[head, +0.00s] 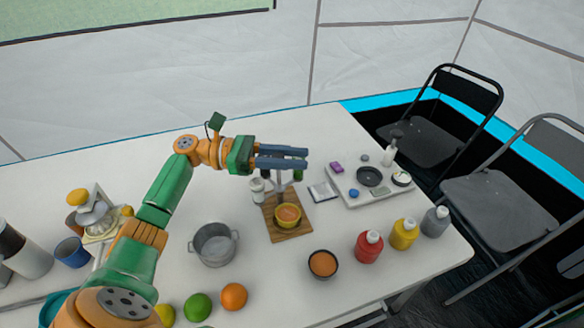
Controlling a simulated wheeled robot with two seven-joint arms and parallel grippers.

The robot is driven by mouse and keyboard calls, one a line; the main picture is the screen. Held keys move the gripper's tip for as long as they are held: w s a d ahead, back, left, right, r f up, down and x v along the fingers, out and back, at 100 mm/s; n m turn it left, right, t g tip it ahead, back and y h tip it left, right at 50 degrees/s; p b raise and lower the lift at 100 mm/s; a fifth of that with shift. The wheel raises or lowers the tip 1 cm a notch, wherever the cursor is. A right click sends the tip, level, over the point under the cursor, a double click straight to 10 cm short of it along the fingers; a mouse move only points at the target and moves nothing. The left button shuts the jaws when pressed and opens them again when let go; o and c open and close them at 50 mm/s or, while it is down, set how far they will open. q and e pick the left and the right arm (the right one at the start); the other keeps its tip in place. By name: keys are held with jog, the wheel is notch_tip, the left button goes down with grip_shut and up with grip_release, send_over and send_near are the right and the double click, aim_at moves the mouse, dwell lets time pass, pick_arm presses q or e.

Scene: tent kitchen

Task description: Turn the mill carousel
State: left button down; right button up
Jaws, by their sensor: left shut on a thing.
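The mill carousel (281,180) stands at the middle of the table on a wooden board (292,234). A pale mill (257,190) hangs at its left side and a dark green one (298,175) at its right. A yellow bowl of orange-brown powder (288,216) sits on the board below. My left gripper (303,158) reaches in from the left at the top of the carousel. Its grey fingers are shut on the carousel's upper part and hide it, so the exact grip point cannot be told. My right gripper is out of view.
A powder bowl (323,264) and red (369,246), yellow and grey bottles stand to the right. A tray (352,194) with small items lies behind them. A juicer (96,213) stands left. Chairs flank the right edge.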

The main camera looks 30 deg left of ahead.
pick_arm(q)
jog(key=shift+s+d+f+m+g+h+b, duration=0.15)
jog(key=shift+m+g+h+b, duration=0.1)
jog(key=shift+m+g+b, duration=0.45)
jog(key=shift+s+a+r+m+g+h+b, duration=0.15)
jog(key=shift+m+g+b, duration=0.25)
jog(key=shift+g, duration=0.5)
jog(key=shift+s+d+f+m+g+h+b, duration=0.15)
jog(key=shift+m+g+h+b, duration=0.15)
jog(key=shift+m+g+b, duration=0.35)
jog(key=shift+g, duration=0.25)
jog(key=c, duration=0.8)
grip_release()
jog(key=shift+c, duration=0.2)
jog(key=shift+o, duration=1.1)
jog(key=shift+d, duration=0.1)
